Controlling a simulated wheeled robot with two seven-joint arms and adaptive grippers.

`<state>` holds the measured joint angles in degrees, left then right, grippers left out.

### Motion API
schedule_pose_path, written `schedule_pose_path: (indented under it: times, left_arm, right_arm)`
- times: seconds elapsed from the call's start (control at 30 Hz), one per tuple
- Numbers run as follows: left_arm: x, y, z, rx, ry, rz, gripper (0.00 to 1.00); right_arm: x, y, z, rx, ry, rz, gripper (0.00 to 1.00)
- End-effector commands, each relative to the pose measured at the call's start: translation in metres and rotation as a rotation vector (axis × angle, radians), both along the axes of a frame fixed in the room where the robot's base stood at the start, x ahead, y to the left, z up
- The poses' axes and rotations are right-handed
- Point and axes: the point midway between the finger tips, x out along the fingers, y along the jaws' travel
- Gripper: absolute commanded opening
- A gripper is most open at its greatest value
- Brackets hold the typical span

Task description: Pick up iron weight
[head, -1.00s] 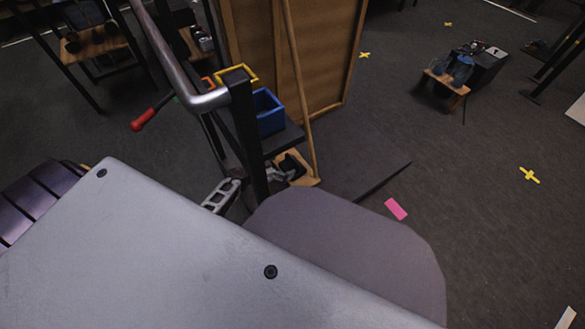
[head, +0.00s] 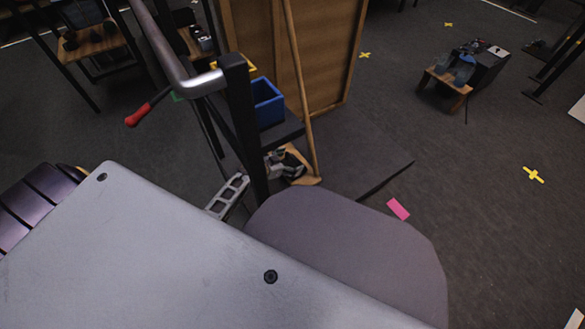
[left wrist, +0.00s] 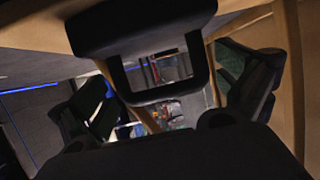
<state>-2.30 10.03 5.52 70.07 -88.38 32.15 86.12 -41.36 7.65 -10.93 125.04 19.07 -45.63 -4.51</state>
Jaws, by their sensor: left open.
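A dark block with a squared loop handle (left wrist: 140,22), which looks like the iron weight, fills the upper middle of the left wrist view. My left gripper (left wrist: 170,95) is open there, with one dark finger to the left of the loop and one to the right. I cannot tell whether the fingers touch it. In the head view my left gripper (head: 284,162) is small and partly hidden behind a black post, close to a light wooden piece low by the cart. I cannot make out the weight in the head view. My right gripper is not in view.
A black-framed cart with a grey handlebar (head: 187,85) and a blue bin (head: 267,103) stands close by. A wooden panel (head: 300,50) is behind it. A pink note (head: 398,209) and yellow crosses (head: 533,175) mark open dark floor at right.

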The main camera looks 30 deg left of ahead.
Motion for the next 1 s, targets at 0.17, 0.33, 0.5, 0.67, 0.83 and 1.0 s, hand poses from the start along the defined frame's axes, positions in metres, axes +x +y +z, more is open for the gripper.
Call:
schedule_pose_path:
  times: [0.17, 0.33, 0.5, 0.67, 0.83, 1.0]
  left_arm:
    - [0.0070, -0.0031, -0.0036, -0.001, 0.000, 0.000, 1.00]
    - [0.0081, -0.0037, -0.0038, 0.000, 0.001, 0.000, 1.00]
    - [0.0080, -0.0037, -0.0036, 0.000, 0.001, 0.000, 1.00]
    - [0.0080, -0.0037, -0.0036, -0.001, 0.000, 0.000, 1.00]
    - [0.0078, -0.0036, -0.0037, 0.000, 0.001, 0.000, 0.85]
    - [0.0078, -0.0037, -0.0038, 0.000, 0.001, 0.000, 0.63]
  right_arm:
    - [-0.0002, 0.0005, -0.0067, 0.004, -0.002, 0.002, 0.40]
    - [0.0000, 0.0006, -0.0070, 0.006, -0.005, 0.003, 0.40]
    - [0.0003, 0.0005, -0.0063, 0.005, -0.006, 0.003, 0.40]
    - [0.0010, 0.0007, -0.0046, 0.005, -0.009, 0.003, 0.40]
    - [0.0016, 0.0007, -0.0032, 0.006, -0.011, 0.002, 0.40]
    - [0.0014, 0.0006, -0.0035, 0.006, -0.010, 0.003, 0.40]
